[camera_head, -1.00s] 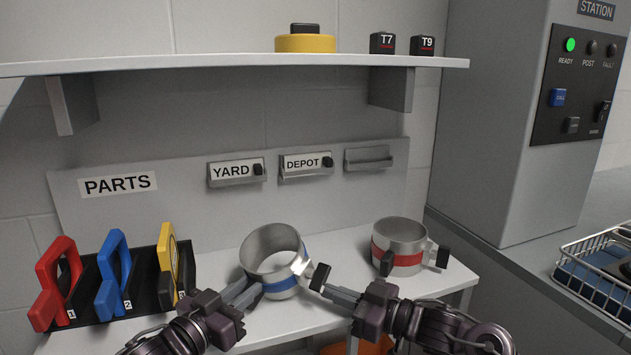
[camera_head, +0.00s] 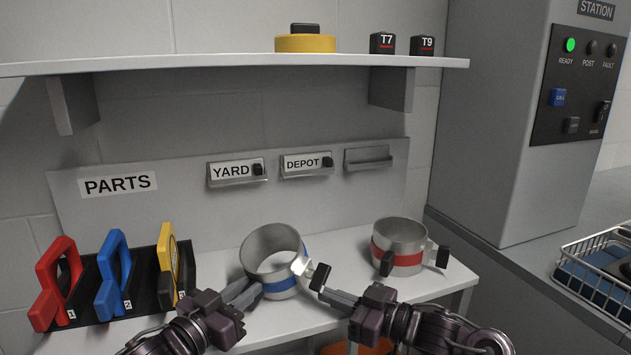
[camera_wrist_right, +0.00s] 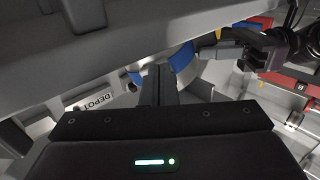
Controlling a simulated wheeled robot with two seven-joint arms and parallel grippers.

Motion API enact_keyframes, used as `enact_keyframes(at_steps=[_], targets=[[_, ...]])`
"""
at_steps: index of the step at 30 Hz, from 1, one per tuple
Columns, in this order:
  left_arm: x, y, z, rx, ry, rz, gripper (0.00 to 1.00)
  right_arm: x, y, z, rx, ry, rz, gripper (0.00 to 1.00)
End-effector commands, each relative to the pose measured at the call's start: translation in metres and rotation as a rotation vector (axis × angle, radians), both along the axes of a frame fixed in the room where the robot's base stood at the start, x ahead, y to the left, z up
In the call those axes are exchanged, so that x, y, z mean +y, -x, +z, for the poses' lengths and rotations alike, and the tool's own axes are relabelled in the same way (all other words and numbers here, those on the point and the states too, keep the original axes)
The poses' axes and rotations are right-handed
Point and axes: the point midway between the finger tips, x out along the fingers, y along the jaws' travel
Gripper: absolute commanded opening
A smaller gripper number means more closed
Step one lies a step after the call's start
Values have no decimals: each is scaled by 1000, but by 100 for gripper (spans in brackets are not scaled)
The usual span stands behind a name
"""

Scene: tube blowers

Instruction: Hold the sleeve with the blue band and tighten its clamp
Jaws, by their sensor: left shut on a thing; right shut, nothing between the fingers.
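The metal sleeve with the blue band (camera_head: 283,287) stands on the white bench in the head view, its open top tilted slightly. Its clamp has a black-ended handle (camera_head: 320,276) on the right side. My left gripper (camera_head: 250,292) is shut on the sleeve at its left front side. My right gripper (camera_head: 328,294) is shut and empty, its tips at or just below the clamp handle; I cannot tell whether they touch. In the right wrist view the blue band (camera_wrist_right: 182,57) shows beyond the closed right fingers (camera_wrist_right: 158,80).
A red-banded sleeve (camera_head: 399,258) with its own clamp stands to the right on the bench. A black rack (camera_head: 143,290) with red, blue and yellow pieces is at the left. A shelf (camera_head: 240,65) hangs above, and a wire basket (camera_head: 600,275) sits far right.

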Motion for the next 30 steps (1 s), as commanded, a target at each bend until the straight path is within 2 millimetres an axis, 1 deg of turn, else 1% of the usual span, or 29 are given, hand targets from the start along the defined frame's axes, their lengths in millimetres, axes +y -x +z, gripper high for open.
enact_keyframes(at_steps=[5,8,21,25,30], targets=[[0,0,2,-3,2,0,0,1,1,-7,2,0,0,0],[0,0,2,-3,2,0,0,-2,2,-8,1,0,-1,0],[0,0,2,-3,2,0,0,-45,28,-8,1,2,0,0],[0,0,2,-3,2,0,0,-51,31,-8,2,1,0,0],[0,0,2,-3,2,0,0,-51,31,-7,1,0,0,0]])
